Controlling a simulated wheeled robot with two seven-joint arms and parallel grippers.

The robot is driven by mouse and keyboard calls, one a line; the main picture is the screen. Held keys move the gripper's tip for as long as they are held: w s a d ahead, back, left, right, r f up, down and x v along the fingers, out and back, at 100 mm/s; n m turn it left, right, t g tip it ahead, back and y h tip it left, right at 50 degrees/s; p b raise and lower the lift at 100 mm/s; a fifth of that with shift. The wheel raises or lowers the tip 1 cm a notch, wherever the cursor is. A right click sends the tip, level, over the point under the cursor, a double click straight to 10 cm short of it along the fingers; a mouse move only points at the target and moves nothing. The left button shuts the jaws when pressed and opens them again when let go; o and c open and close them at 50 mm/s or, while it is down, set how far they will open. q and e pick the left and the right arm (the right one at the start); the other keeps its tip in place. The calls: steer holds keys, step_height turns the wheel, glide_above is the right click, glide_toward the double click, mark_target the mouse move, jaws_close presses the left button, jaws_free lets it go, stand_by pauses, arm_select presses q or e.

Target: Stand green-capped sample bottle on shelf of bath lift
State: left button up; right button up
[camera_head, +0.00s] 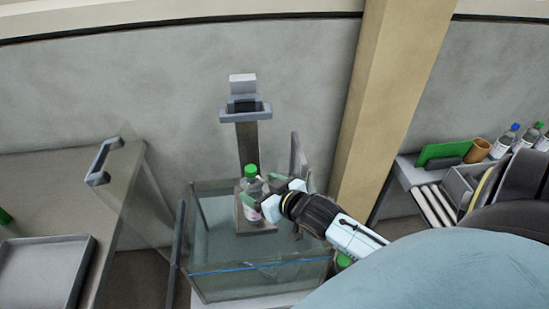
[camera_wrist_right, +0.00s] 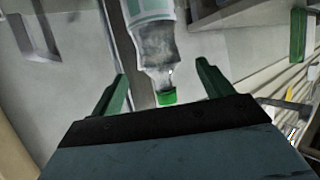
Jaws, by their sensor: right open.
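The green-capped sample bottle (camera_head: 250,187) is upright on the small shelf (camera_head: 243,223) of the bath lift, whose grey column (camera_head: 247,143) rises behind it. My right gripper (camera_head: 270,195) is at the bottle's right side, with its jaws open. In the right wrist view, the bottle (camera_wrist_right: 155,42) and its green cap (camera_wrist_right: 168,97) show between the spread green fingers of the gripper (camera_wrist_right: 163,84), with a gap on each side. The gripper partly covers the bottle's right side in the head view. My left gripper is not in view.
The glass bath (camera_head: 225,285) surrounds the shelf, and a clear panel with a grey handle (camera_head: 101,165) stands at its left. A grey tray (camera_head: 42,272) lies on the left table. At right, a bench holds several bottles (camera_head: 502,143) and a brown cup (camera_head: 478,150).

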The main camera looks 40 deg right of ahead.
steer(key=v, duration=0.5)
steer(key=shift+s+r, duration=0.15)
steer(key=shift+s, duration=0.15)
